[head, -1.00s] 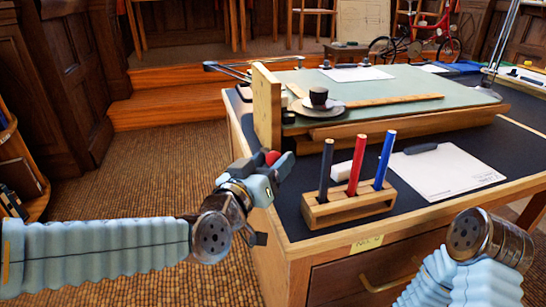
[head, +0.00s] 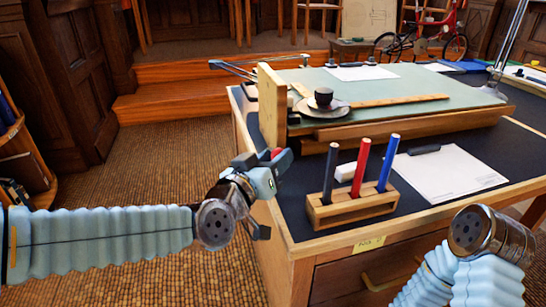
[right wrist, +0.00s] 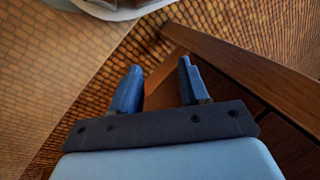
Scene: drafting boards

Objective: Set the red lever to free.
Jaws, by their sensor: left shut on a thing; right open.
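I cannot read the lever's setting. My right gripper (right wrist: 158,82) is open and empty in the right wrist view, above the floor and beside a wooden edge. In the head view only my right forearm and wrist show, at the lower right.
In front stand a wooden pen block (head: 350,207) with three pens and a clipboard with paper (head: 450,172). Carpeted floor (head: 170,160) is free at left.

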